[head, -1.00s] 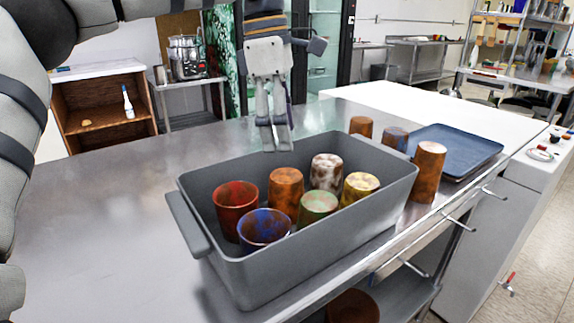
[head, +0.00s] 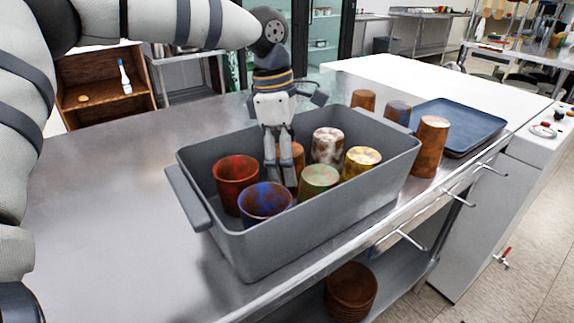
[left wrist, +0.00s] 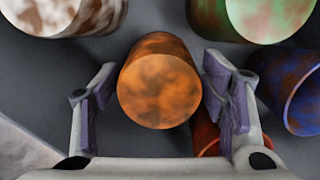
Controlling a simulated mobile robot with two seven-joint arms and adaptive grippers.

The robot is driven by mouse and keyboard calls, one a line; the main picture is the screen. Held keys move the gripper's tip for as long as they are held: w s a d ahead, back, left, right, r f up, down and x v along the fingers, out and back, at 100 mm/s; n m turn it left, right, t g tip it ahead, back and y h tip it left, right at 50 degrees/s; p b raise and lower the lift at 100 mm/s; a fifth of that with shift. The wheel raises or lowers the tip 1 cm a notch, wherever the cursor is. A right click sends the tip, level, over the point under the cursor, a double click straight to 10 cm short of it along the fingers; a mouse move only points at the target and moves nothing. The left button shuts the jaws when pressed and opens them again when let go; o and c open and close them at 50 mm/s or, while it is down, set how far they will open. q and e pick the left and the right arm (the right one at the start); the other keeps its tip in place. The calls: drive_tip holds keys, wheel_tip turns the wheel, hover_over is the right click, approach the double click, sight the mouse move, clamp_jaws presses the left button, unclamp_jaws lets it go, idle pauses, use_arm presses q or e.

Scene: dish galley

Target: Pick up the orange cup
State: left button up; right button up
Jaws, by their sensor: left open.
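The orange cup (left wrist: 160,85) stands upside down in the grey bin, mottled orange and brown. In the left wrist view it lies between the two purple-padded fingers of my left gripper (left wrist: 165,105), with a gap on each side. In the head view my left gripper (head: 280,170) reaches down into the bin and hides most of the orange cup (head: 298,156). The gripper is open and holds nothing. My right gripper is not in view.
The grey bin (head: 255,255) also holds a red cup (head: 235,187), a blue cup (head: 265,203), a green cup (head: 319,181), a white-brown cup (head: 328,146) and a yellow cup (head: 361,162). More cups and a blue tray (head: 465,125) stand to its right.

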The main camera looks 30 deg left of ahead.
use_arm(q)
drive_tip(key=c, duration=0.9)
drive_tip(key=shift+r, duration=0.15)
drive_tip(key=shift+c, duration=0.2)
